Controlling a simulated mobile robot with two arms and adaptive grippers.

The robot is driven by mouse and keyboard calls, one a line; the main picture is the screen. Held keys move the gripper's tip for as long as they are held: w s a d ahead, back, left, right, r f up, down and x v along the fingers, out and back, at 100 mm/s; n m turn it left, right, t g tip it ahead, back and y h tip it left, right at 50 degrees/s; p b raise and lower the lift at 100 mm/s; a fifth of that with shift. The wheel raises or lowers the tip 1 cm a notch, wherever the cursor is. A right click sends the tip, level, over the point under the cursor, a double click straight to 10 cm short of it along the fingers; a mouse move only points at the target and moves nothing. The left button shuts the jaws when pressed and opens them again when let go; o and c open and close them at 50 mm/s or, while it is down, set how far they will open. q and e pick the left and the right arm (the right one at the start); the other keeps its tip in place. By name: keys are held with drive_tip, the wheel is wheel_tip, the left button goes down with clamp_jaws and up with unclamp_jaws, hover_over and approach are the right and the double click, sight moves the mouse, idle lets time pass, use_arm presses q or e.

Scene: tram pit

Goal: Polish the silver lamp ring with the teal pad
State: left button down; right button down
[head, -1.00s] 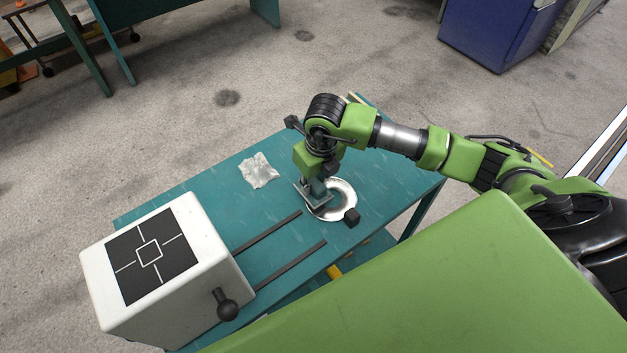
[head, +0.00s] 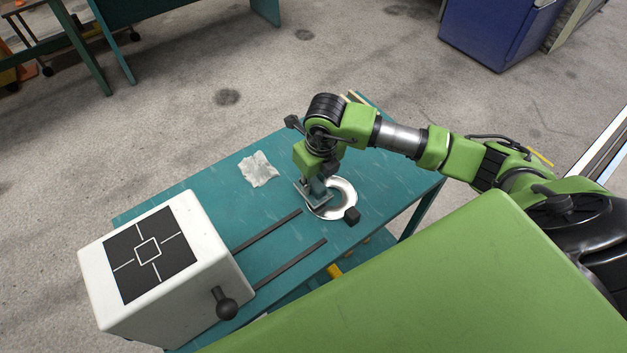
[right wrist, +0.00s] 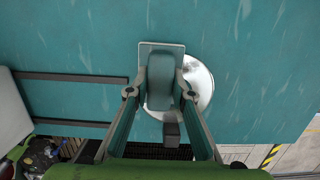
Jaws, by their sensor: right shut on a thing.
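The silver lamp ring (head: 351,194) lies flat on the teal bench, with a dark block (head: 352,216) at its near right edge. My right gripper (head: 316,190) points down over the ring's left side. It is shut on the teal pad (right wrist: 160,80), a block on a flat plate, which covers part of the ring. In the right wrist view, the ring (right wrist: 204,82) shows to the right of the pad. I cannot tell whether the pad's underside touches the ring. My left gripper is not in view.
A crumpled pale cloth (head: 259,169) lies on the bench (head: 207,203) left of the ring. Two dark rails (head: 290,267) run towards a white box (head: 205,245) with a black knob (head: 227,303) at the bench's left end. The bench's right part is clear.

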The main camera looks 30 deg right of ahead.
drive_tip(key=shift+f, duration=0.3)
drive_tip(key=shift+w+d+r+b, duration=0.1)
drive_tip(key=shift+d+b, duration=0.4)
drive_tip(key=shift+d, duration=0.35)
drive_tip(key=shift+w+d+f+b, duration=0.15)
drive_tip(key=shift+d+b, duration=0.2)
drive_tip(key=shift+d, duration=0.3)
drive_tip(key=shift+d+f+b, duration=0.1)
drive_tip(key=shift+d+b, duration=0.25)
drive_tip(key=shift+d, duration=0.3)
drive_tip(key=shift+w+d+r, duration=0.15)
drive_tip(key=shift+d, duration=0.75)
drive_tip(key=shift+a+b, duration=0.1)
drive_tip(key=shift+b, duration=0.2)
drive_tip(key=shift+w+a+b, duration=0.1)
drive_tip(key=shift+w+b, duration=0.25)
drive_tip(key=shift+w, duration=0.25)
